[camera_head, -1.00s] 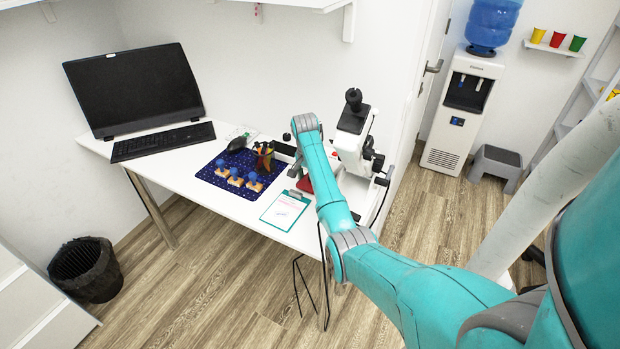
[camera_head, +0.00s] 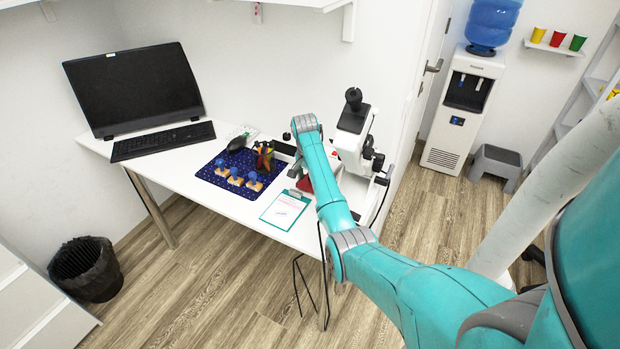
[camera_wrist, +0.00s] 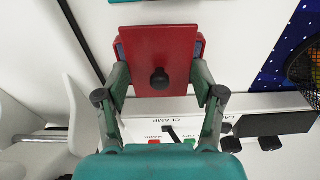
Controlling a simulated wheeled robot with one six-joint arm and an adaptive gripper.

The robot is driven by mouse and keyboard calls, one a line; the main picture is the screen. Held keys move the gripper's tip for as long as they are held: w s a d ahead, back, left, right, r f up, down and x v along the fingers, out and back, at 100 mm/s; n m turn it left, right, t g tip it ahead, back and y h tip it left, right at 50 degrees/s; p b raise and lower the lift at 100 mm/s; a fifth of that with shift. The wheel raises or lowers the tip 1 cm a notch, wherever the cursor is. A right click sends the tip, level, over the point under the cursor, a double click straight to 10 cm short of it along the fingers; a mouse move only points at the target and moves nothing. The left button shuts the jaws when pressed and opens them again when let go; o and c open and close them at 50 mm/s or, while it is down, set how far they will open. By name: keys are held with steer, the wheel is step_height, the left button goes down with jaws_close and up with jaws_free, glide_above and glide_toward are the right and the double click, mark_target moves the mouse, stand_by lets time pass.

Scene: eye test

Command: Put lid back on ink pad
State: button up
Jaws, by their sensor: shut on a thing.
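The lid is a flat red square plate with a black knob (camera_wrist: 160,79); its red face (camera_wrist: 158,45) fills the upper middle of the wrist view. My gripper (camera_wrist: 159,50) is shut on the red lid, one finger at its left edge and one at its right. Small dark blue strips show at both sides of the lid; I cannot tell whether they are finger pads or something beneath. In the head view a bit of red (camera_head: 305,183) shows on the desk beside my arm. The ink pad itself is not clearly visible; the lid may hide it.
A teal clipboard (camera_head: 285,210) lies close by on the white desk (camera_head: 222,204). A blue starry mat (camera_head: 214,178) with wooden stamps and a pen holder (camera_head: 264,157) is to the left. A label reading CLAMP (camera_wrist: 168,131) lies below the lid.

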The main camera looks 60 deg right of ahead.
stand_by(0.4)
steer(key=o, duration=1)
steer(key=shift+o, duration=0.4)
steer(key=shift+r, duration=0.15)
steer(key=shift+r, duration=3.35)
steer(key=shift+c, duration=0.2)
jaws_close()
steer(key=shift+f, duration=2.3)
